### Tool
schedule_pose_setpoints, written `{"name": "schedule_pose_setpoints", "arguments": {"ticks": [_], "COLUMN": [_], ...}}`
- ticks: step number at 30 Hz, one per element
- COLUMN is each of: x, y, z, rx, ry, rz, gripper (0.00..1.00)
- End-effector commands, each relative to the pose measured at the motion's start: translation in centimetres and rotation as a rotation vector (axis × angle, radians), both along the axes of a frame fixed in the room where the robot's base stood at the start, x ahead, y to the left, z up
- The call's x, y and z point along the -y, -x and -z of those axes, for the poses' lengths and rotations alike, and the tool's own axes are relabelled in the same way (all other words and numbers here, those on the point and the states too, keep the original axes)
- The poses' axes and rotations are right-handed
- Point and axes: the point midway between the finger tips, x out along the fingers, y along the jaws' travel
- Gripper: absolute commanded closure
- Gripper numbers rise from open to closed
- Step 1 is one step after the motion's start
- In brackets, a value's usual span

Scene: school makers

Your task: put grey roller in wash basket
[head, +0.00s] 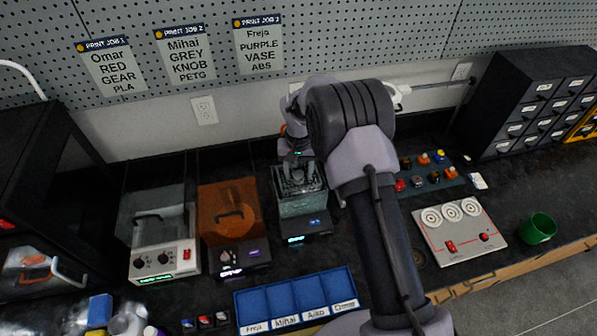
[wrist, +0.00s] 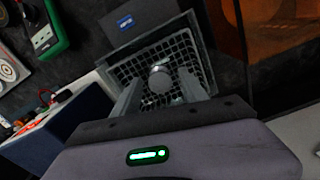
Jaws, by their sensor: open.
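The wash basket (wrist: 207,62) is a square, dark mesh container, also visible in the head view (head: 318,203) at the middle of the bench. A grey, round-ended piece that looks like the grey roller (wrist: 160,79) is seen end-on against the basket's mesh, between my fingers. Whether it rests on the bottom is hard to tell. My gripper (wrist: 161,92) is open, pointing down over the basket, with a finger on each side of the roller. In the head view, my gripper (head: 296,172) reaches into the basket's top, and the roller cannot be made out there.
An orange-lidded machine (head: 228,208) and a clear-lidded white machine (head: 160,262) stand left of the basket. A blue compartment tray (head: 295,297) lies in front. A white panel with dials (head: 460,235) and a green cup (head: 538,229) are at right. Small coloured parts (head: 425,160) lie behind.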

Motion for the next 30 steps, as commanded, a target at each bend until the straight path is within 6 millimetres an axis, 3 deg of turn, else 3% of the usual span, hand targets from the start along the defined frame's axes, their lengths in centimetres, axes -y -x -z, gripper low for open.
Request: {"name": "schedule_pose_setpoints", "arguments": {"ticks": [5, 12, 15, 23, 26, 29, 30], "x": [0.0, 0.0, 0.0, 0.1, 0.9, 2.8, 3.7], "y": [-0.1, -0.1, 0.0, 0.1, 1.2, 5.0, 7.3], "z": [-1.9, -8.8, -10.8, -12.8, -16.8, -24.0, -26.9], "rx": [0.002, 0.003, 0.002, 0.003, 0.041, 0.113, 0.147], "ry": [-0.001, -0.001, 0.0, -0.002, -0.022, -0.066, -0.087], "rz": [0.0, 0.0, 0.0, 0.003, 0.027, 0.082, 0.109], "gripper": [0.49, 0.49, 0.49, 0.49, 0.49, 0.49, 0.49]}}
